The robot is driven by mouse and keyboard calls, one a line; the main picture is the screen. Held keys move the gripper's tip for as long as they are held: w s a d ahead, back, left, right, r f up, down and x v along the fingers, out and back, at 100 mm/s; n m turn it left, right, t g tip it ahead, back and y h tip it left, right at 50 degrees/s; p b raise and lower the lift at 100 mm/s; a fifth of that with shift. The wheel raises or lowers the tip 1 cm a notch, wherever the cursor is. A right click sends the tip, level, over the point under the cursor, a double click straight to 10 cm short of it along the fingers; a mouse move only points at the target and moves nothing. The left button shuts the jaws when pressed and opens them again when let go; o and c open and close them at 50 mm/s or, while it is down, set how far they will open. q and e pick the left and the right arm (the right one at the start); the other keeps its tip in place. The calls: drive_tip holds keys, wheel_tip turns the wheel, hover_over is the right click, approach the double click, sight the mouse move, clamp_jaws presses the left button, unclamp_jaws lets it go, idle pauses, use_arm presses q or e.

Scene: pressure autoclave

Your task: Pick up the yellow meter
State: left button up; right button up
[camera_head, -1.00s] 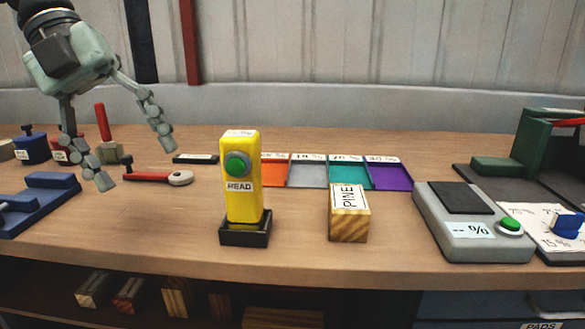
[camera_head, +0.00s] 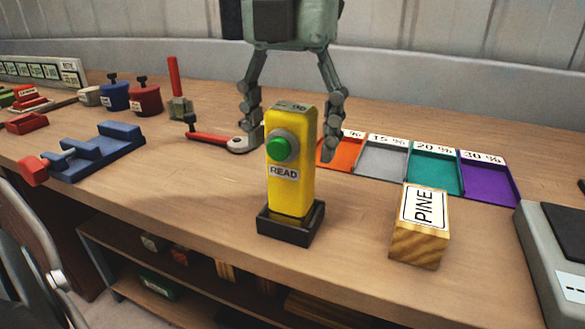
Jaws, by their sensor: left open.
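The yellow meter (camera_head: 296,198) stands upright in a black base (camera_head: 291,227) near the front of the wooden bench. It has a green button and a READ label facing me. My left gripper (camera_head: 292,152) is open, its fingers pointing down. The fingers appear to either side of the meter's upper part, and they look to be behind it. I see no contact with the meter. My right gripper is not in view.
A pine block (camera_head: 418,243) stands to the right of the meter. Coloured trays, including a teal tray (camera_head: 447,187), lie behind it. A red-handled tool (camera_head: 208,138) lies behind left. A blue fixture (camera_head: 92,155) sits farther left, and a grey device (camera_head: 560,262) at the right edge.

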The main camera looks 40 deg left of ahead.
use_arm(q)
drive_tip(key=shift+f, duration=0.55)
drive_tip(key=c, duration=1.5)
drive_tip(key=shift+o, duration=0.2)
drive_tip(key=shift+w+r, duration=0.1)
